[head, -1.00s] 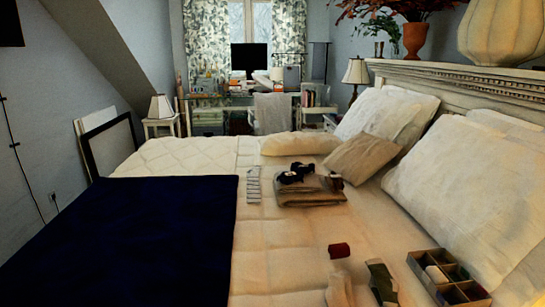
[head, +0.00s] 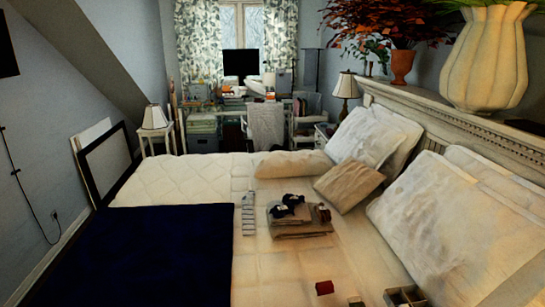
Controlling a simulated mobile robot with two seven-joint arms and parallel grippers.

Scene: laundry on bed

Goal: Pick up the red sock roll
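The red sock roll (head: 324,287) lies on the cream bed cover near the bottom of the head view, right of the navy blanket. It stands apart from the other items around it. Neither of my grippers shows in the head view, so their state cannot be seen.
A divided box (head: 405,297) is cut off at the bottom edge, with a small item (head: 356,301) left of it. Folded beige towels (head: 300,228) with dark rolls lie farther back. Pillows (head: 425,215) line the right side. The navy blanket (head: 140,255) covers the left.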

